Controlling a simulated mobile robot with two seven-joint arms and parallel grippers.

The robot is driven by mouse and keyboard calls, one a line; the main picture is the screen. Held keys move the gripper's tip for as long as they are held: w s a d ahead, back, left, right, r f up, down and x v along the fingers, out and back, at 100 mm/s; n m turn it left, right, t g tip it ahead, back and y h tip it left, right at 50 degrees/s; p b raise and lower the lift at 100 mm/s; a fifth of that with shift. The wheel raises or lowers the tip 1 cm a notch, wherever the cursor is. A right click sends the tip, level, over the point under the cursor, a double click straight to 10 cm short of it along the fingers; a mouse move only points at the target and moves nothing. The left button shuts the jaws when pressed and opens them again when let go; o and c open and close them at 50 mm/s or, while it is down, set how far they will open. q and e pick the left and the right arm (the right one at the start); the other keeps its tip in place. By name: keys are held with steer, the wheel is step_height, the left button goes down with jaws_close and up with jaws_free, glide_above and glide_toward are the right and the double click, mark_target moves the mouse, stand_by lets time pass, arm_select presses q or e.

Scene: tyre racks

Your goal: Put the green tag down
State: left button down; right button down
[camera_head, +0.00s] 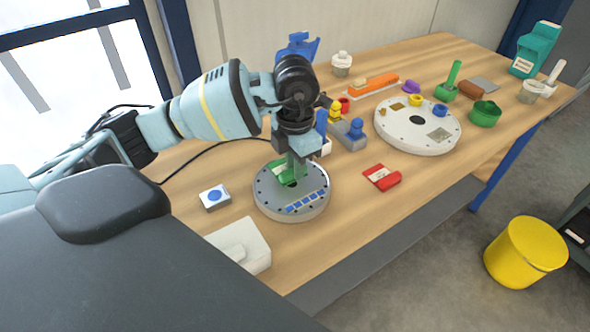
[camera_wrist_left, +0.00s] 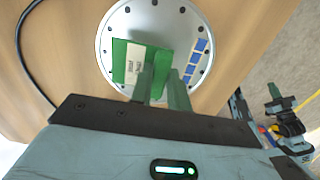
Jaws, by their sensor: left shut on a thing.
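The green tag (camera_wrist_left: 130,62) is a flat green piece with a white printed label, seen in the left wrist view over the round grey disc (camera_wrist_left: 107,20). In the head view the tag (camera_head: 281,170) is partly hidden behind my left gripper (camera_head: 293,178). That gripper points down over the disc (camera_head: 291,207) and is shut on the tag; its fingers (camera_wrist_left: 163,82) reach the tag's edge in the wrist view. I cannot tell whether the tag touches the disc. A small part of what looks like my right arm shows at the wrist view's right edge; its jaws are unclear.
A white box with a blue button (camera_head: 214,197) and a white block (camera_head: 243,244) lie left of the disc. A red tag (camera_head: 381,178) lies to its right. A larger white disc (camera_head: 412,142) stands behind. A yellow bucket (camera_head: 524,252) is on the floor. Bare wood lies between.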

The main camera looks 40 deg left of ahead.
arm_select(q)
steer(key=shift+f, duration=1.1)
steer(key=shift+f, duration=0.1)
steer(key=c, duration=1.3)
jaws_free()
steer(key=shift+c, duration=0.2)
step_height(320, 180, up, 12)
